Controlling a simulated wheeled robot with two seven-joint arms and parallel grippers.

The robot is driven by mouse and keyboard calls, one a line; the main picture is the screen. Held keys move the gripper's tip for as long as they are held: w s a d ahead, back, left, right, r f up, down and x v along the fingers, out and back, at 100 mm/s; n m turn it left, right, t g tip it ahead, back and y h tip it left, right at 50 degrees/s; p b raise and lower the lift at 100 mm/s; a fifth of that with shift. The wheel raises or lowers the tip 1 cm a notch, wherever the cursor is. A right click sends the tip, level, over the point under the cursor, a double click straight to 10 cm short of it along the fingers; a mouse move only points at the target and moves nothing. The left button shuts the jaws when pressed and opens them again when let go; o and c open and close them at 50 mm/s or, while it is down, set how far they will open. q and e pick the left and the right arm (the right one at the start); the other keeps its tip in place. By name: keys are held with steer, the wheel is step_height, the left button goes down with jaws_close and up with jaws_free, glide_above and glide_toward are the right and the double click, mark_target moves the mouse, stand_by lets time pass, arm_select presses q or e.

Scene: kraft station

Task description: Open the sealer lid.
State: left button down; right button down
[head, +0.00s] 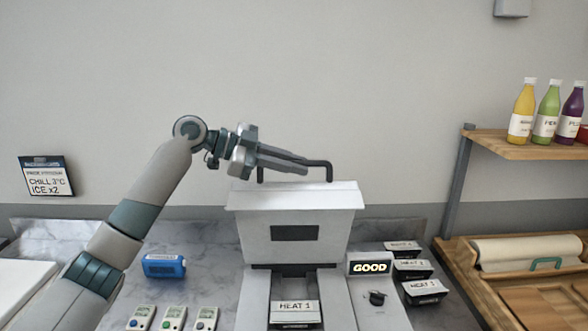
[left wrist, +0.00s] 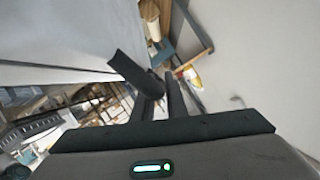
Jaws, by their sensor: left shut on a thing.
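The sealer's pale lid (head: 341,215) stands raised in the middle of the head view, above the sealer bed (head: 253,300). A dark bar handle (head: 322,163) runs along the lid's top. My left gripper (head: 304,166) comes in from the left and is shut on the handle, its fingers covering part of the bar. A pack labelled HEAT 1 (head: 294,309) lies on the bed under the lid. The left wrist view shows the dark fingers (left wrist: 160,100) close together beside a large pale surface. My right gripper is not in view.
A lit GOOD sign (head: 369,268) and a dark knob (head: 377,298) are right of the bed. Several labelled packs (head: 412,269) sit further right. A blue pack (head: 164,266) and several small devices (head: 174,318) lie left. A shelf with bottles (head: 548,110) stands right.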

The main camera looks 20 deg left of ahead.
arm_select(q)
steer(key=shift+f, duration=0.15)
steer(key=c, duration=1.8)
jaws_free()
steer(key=shift+o, duration=0.2)
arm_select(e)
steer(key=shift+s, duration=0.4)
arm_select(q)
steer(key=shift+a, duration=0.1)
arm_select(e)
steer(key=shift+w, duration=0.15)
